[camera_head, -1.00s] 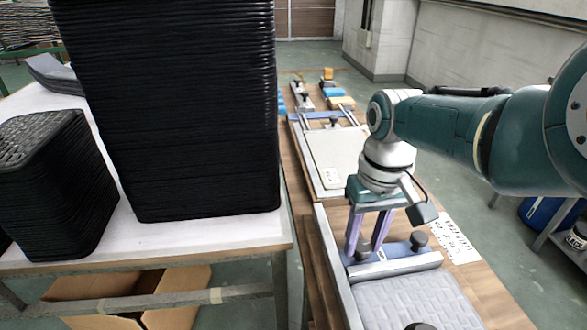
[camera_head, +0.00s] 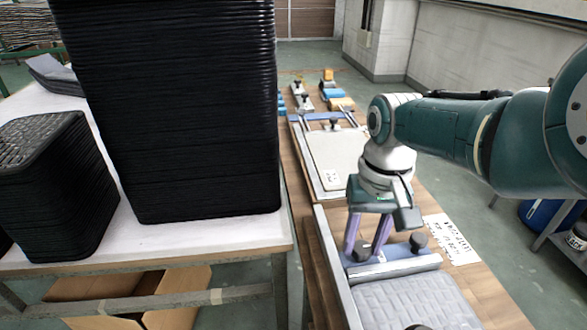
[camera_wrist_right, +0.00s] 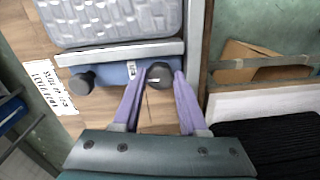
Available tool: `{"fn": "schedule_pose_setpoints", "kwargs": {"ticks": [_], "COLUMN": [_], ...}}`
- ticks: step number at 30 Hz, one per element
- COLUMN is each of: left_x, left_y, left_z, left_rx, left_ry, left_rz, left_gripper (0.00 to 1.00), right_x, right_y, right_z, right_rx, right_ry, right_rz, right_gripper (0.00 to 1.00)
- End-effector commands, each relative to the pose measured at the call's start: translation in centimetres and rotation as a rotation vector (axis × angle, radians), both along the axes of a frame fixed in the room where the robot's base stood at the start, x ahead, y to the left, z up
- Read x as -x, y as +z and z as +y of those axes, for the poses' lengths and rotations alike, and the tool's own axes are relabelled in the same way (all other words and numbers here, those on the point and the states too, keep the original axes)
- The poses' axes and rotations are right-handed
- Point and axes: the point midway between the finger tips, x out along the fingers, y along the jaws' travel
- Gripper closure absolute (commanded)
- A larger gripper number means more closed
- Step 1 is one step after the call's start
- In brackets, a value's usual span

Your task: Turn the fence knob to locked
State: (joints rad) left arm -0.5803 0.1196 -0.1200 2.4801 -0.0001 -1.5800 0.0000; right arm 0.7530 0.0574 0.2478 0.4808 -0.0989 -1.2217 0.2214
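The blue fence bar (camera_head: 400,262) lies across the near tray panel and carries two dark knobs. One knob (camera_head: 362,249) is between the fingers of my right gripper (camera_head: 364,251). In the right wrist view this round dark knob (camera_wrist_right: 159,76) sits between the two purple fingertips (camera_wrist_right: 160,78), which look open with one on either side; contact is not clear. The other knob (camera_head: 418,240) stands free on the bar and also shows in the right wrist view (camera_wrist_right: 82,82). I cannot read any locked mark. My left gripper is not in view.
A tall stack of black trays (camera_head: 190,120) and a shorter stack (camera_head: 55,185) stand on the white table at left. A grey textured panel (camera_head: 415,303) lies in front of the bar. A printed sheet (camera_head: 452,240) lies at its right. A second panel station (camera_head: 335,155) is farther back.

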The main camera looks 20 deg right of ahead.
Motion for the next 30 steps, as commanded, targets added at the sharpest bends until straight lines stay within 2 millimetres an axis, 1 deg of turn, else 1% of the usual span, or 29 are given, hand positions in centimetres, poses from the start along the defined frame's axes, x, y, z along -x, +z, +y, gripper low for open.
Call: {"fn": "schedule_pose_setpoints", "kwargs": {"ticks": [1,7,14,17,20,24,27,30], "left_x": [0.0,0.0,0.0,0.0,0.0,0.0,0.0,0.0], "left_y": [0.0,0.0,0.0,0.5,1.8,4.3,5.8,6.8], "left_z": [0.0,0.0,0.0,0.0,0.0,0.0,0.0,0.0], "left_rx": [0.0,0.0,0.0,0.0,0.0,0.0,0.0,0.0], "left_ry": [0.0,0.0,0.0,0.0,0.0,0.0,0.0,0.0], "left_rz": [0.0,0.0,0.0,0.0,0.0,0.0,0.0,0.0], "left_gripper": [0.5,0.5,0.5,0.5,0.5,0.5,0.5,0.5], "right_x": [0.0,0.0,0.0,0.0,0.0,0.0,0.0,0.1], "right_y": [0.0,0.0,0.0,0.6,2.0,5.0,7.0,8.5], "right_z": [0.0,0.0,0.0,0.0,-0.1,-0.1,-0.2,-0.2], "right_rx": [0.0,0.0,0.0,0.0,0.0,0.001,0.0,0.0], "right_ry": [-0.001,0.0,0.001,0.001,0.002,0.002,0.002,0.002], "right_rz": [0.0,0.0,0.0,0.0,-0.001,-0.002,-0.002,-0.002], "right_gripper": [0.52,0.29,0.28,0.28,0.28,0.28,0.28,0.28]}}
